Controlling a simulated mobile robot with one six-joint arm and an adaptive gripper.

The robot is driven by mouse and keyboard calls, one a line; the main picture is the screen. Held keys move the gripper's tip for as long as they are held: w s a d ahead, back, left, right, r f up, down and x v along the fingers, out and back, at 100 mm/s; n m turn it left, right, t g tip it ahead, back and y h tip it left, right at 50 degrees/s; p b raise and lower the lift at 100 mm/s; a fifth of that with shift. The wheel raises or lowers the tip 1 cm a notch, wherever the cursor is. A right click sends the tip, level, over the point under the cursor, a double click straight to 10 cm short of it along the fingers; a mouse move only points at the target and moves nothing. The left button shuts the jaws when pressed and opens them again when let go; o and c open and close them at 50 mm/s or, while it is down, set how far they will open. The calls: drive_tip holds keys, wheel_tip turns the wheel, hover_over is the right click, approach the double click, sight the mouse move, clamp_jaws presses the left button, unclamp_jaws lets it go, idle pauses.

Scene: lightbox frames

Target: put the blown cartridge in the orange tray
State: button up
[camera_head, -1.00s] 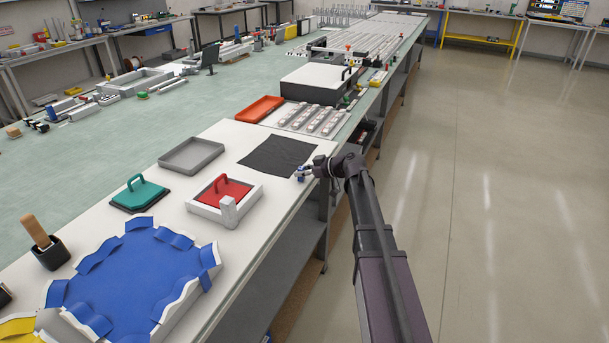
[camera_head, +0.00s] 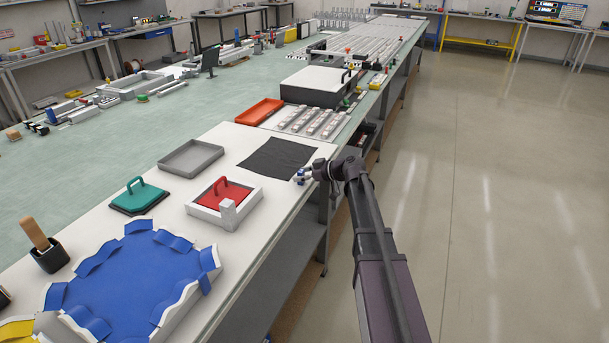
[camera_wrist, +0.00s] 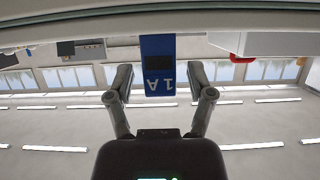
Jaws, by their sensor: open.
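A blue cartridge (camera_wrist: 158,68) marked "1 A", upside down in the wrist view, has a dark window. It stands between the fingertips of my gripper (camera_wrist: 160,84), with a gap showing on each side. My gripper is open. In the head view, my gripper (camera_head: 302,175) is at the right edge of the white worktop, beside the black mat, with a small patch of blue at its tip. The orange tray (camera_head: 259,111) lies farther back on the bench, beyond the mat, and looks empty.
A grey tray (camera_head: 191,157) lies left of the black mat (camera_head: 277,157). A red-lidded white box (camera_head: 222,196), a green-handled block (camera_head: 138,195) and a blue wavy-edged tray (camera_head: 140,280) stand nearer.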

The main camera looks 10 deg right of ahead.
drive_tip(key=shift+r, duration=0.15)
drive_tip(key=shift+s+d+r, duration=0.1)
drive_tip(key=p+v, duration=0.4)
drive_tip(key=v, duration=0.7)
drive_tip(key=shift+s+d+p, duration=0.2)
drive_tip(key=shift+d+p, duration=0.1)
drive_tip(key=shift+p, duration=0.1)
